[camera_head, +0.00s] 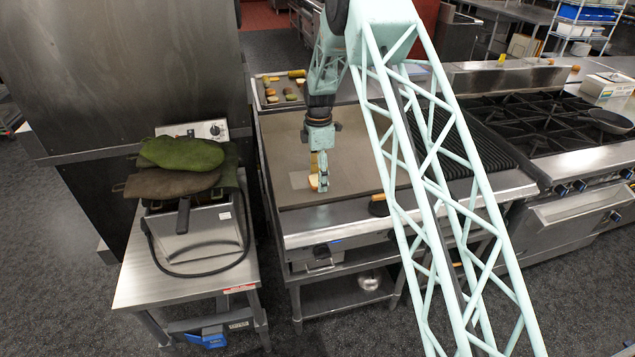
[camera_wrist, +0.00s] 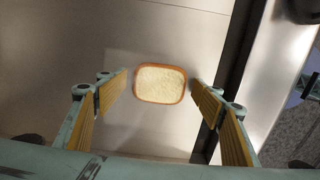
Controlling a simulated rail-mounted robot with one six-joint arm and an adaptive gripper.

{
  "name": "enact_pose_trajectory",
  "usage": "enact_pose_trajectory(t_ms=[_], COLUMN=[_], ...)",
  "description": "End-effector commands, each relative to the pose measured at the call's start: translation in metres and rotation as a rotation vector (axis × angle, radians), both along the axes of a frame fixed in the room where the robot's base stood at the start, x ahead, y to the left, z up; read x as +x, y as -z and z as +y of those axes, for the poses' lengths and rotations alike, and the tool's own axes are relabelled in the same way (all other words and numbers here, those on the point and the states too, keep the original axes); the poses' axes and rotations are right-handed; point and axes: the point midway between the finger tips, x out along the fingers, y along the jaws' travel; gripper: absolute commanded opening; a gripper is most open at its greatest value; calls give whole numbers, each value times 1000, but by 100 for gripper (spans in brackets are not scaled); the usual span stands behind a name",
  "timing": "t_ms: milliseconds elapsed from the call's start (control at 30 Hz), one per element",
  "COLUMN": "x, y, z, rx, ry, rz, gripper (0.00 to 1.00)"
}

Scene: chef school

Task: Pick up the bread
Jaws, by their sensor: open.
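The bread (camera_wrist: 160,84) is a pale slice with a brown crust, lying on the flat griddle top (camera_wrist: 60,40) in the wrist view. My gripper (camera_wrist: 160,92) is open, with its two yellow-padded fingers to the left and right of the slice. The fingers look apart from the bread, and the wrist view does not clearly show the gap in height. In the head view, my gripper (camera_head: 319,180) points down over the front part of the griddle, and the bread (camera_head: 313,182) shows partly hidden at its fingertips.
A tray (camera_head: 260,92) with several food pieces stands behind the griddle. A fryer (camera_head: 200,232) with green and brown mitts stands left. A burner range (camera_head: 540,120) with a pan (camera_head: 608,121) is right.

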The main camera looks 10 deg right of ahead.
Motion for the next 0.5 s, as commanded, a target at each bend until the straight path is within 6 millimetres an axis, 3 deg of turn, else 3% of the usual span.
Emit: enact_pose_trajectory(t_ms=[100,333,500], x=[0,0,0], y=[0,0,0], z=[0,0,0], rx=[0,0,0], ry=[0,0,0], rz=[0,0,0], gripper=[60,39,36])
